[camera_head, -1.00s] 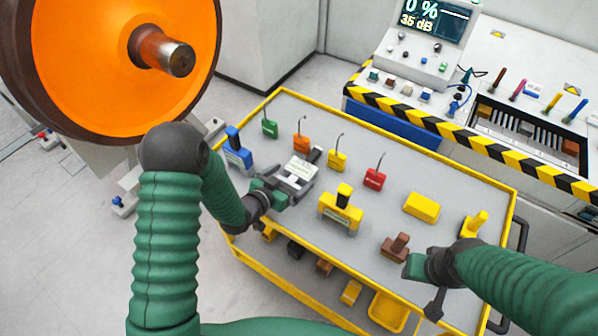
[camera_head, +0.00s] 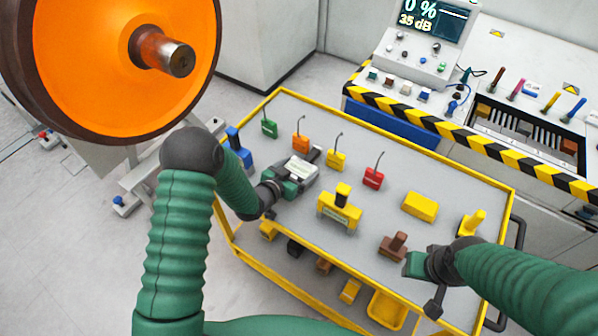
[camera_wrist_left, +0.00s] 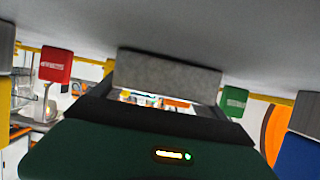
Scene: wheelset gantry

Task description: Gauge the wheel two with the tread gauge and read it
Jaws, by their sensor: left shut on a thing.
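A large orange wheel (camera_head: 100,60) with a dark brown rim and a steel axle end (camera_head: 172,56) fills the top left; I cannot tell its number. My left gripper (camera_head: 292,177) is shut on a grey tool (camera_head: 303,166) with a pale label and dark handle, low over the cart top. The tool is partly hidden, its label unreadable; I cannot tell whether it touches the cart. In the left wrist view a grey block (camera_wrist_left: 170,68) sits between the fingers. My right gripper (camera_head: 412,265) is beside a brown handled block (camera_head: 395,246); its jaws are unclear.
The yellow-rimmed cart (camera_head: 450,171) also carries a blue handled tool (camera_head: 238,152), a yellow handled one (camera_head: 340,207), a yellow block (camera_head: 420,206) and several small coloured blocks. A console screen (camera_head: 432,18) reads "0 %" and "35 dB". A striped bench edge (camera_head: 470,135) lies behind.

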